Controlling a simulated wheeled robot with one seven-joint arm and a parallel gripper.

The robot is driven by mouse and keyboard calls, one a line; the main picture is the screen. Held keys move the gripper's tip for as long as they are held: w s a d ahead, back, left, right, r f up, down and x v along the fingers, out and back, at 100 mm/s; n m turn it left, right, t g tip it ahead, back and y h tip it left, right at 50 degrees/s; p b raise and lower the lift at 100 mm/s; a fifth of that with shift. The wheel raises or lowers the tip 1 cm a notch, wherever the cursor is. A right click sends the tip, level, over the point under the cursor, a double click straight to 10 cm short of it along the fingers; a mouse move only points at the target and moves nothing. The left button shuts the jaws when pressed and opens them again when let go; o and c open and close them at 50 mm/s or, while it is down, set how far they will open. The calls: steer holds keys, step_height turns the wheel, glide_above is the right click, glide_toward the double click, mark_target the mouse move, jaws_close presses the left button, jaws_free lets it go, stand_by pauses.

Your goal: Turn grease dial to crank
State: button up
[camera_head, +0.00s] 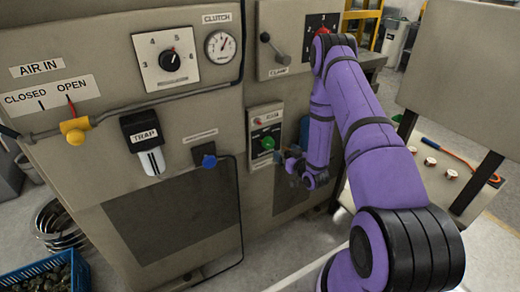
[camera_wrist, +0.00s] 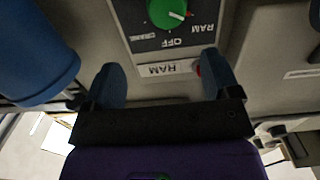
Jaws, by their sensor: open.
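The green dial (camera_head: 267,143) sits on a small control panel low on the machine's front. In the wrist view the green dial (camera_wrist: 167,12) is cut by the top edge, with upside-down words RAM, OFF and one that seems to read CRANK around it. Its pale, red-tipped pointer points right, near RAM. I cannot read "grease" anywhere. My gripper (camera_head: 297,166) is just right of and below the dial in the head view. In the wrist view my gripper (camera_wrist: 160,68) is open and empty, its two fingers apart, with the dial beyond their tips and not touched.
A blue cylinder (camera_wrist: 35,50) is close to my left finger in the wrist view. A blue knob (camera_head: 208,161), the TRAP unit (camera_head: 143,138) and a yellow valve (camera_head: 75,130) are further left. A side table (camera_head: 432,172) with small coils stands right.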

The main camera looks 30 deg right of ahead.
mark_target(270, 144)
steer(key=w, duration=0.3)
steer(key=w+a+f, duration=0.1)
steer(key=w, duration=0.5)
steer(key=shift+w+a+f, duration=0.25)
steer(key=shift+w+a, duration=0.05)
steer(key=shift+w, duration=0.05)
steer(key=c, duration=0.9)
